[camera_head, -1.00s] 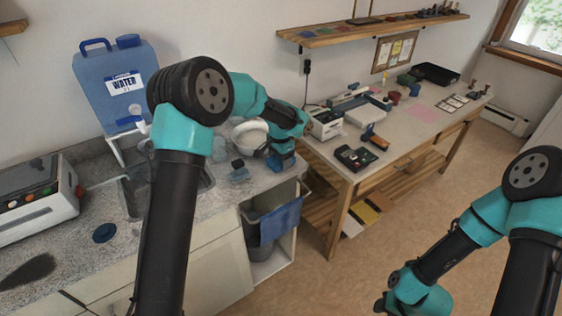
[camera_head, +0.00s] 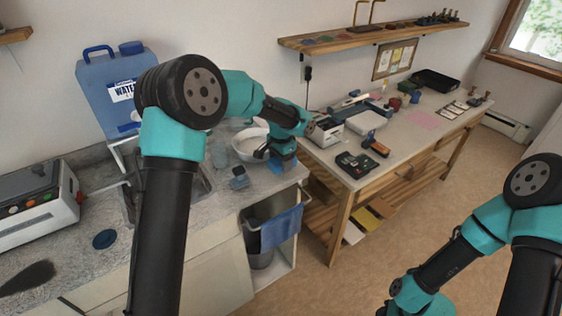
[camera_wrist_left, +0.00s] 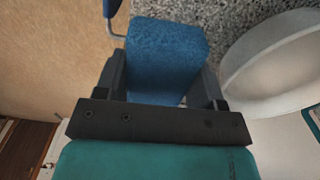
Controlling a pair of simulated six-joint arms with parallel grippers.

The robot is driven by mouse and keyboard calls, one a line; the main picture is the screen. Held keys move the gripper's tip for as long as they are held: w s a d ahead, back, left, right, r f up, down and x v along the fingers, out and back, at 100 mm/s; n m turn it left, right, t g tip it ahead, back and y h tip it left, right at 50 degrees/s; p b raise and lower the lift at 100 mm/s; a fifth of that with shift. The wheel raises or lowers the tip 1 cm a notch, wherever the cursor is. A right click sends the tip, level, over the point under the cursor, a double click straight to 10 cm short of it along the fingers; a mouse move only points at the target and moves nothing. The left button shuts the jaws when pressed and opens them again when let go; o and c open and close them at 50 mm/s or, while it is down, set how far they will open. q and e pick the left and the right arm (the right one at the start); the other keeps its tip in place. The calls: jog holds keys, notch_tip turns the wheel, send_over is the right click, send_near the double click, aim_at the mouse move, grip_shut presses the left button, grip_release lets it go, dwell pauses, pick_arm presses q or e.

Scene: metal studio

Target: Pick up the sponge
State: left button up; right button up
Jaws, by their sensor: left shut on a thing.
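The blue sponge (camera_wrist_left: 165,50) is between the two dark fingers of my left gripper (camera_wrist_left: 162,85) in the left wrist view, and the fingers are shut on it. In the head view, the sponge (camera_head: 286,162) shows as a small blue patch under my left gripper (camera_head: 284,148), near the counter's right front corner. Whether it touches the counter is hard to tell. My right arm comes in at the lower right over the floor, and its gripper is outside the picture.
A white bowl (camera_head: 246,153) sits close beside the left gripper. A small blue-grey item (camera_head: 239,178) lies on the counter. A blue towel (camera_head: 281,227) hangs below the edge. A blue water container (camera_head: 100,75) stands behind the sink. A wooden workbench (camera_head: 349,178) is at right.

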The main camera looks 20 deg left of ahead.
pick_arm(q)
jog(key=s+d+r, duration=0.1)
jog(key=s+d, duration=0.3)
jog(key=s, duration=1)
jog(key=shift+r, duration=0.15)
